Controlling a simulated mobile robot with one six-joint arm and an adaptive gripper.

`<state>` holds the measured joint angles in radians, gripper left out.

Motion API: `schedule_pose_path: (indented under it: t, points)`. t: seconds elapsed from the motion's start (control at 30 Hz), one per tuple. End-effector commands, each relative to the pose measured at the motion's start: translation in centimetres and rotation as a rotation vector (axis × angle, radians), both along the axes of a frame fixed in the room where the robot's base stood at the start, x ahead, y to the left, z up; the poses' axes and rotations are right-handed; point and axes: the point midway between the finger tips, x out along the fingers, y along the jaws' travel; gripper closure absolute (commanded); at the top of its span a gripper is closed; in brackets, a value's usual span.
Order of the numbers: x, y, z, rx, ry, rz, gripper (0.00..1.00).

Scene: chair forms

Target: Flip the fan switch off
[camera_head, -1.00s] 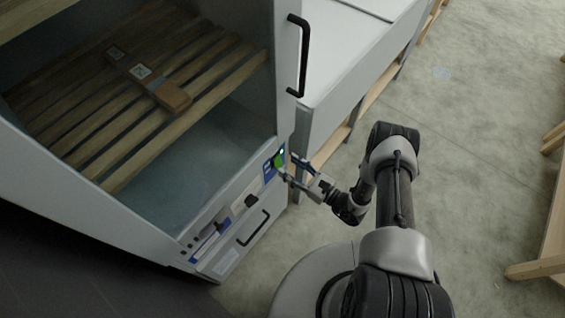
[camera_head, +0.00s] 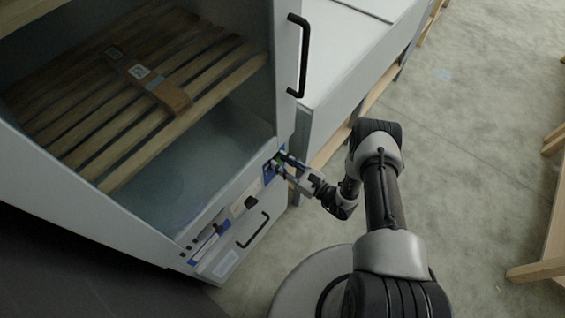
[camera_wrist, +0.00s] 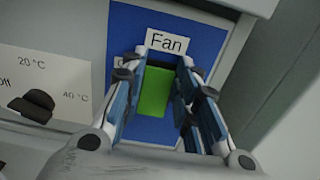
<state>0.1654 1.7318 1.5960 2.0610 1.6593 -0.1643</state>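The fan switch (camera_wrist: 155,92) is a green rocker on a blue panel (camera_wrist: 207,40), under a white label (camera_wrist: 168,43) reading "Fan", in the wrist view. My gripper (camera_wrist: 160,70) is open, with one finger on each side of the green switch. I cannot tell whether the fingers touch it. Small lettering beside the switch is mostly covered by the left finger. In the head view my gripper (camera_head: 281,165) is at the right end of the cabinet's lower front panel and largely hides the switch.
A black temperature knob (camera_wrist: 37,105) sits left of the blue panel. The cabinet (camera_head: 215,215) has a black lower handle (camera_head: 252,229) and a tall door handle (camera_head: 299,55). Wooden slats inside hold a brown block (camera_head: 172,98). A white table (camera_head: 345,50) stands beside the cabinet.

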Motion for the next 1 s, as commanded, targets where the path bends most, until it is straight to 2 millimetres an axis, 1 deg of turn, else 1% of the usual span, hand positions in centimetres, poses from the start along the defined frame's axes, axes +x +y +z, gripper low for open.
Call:
schedule_pose_path:
  t: [0.03,0.3,0.53,0.67,0.7,0.8,1.0]
  points:
    - [0.0,0.0,0.0,0.000,0.000,0.000,0.78]
    - [0.0,0.0,0.0,0.000,0.000,0.000,0.96]
    - [-0.1,-0.1,-0.6,0.040,-0.031,0.001,0.96]
    - [-0.2,-0.2,-1.3,0.118,-0.092,0.001,0.96]
    - [-0.3,-0.3,-1.5,0.161,-0.124,0.001,0.96]
    - [-0.4,-0.4,-1.2,0.237,-0.186,0.002,0.96]
    - [-0.4,-0.6,-1.2,0.301,-0.236,0.002,0.96]
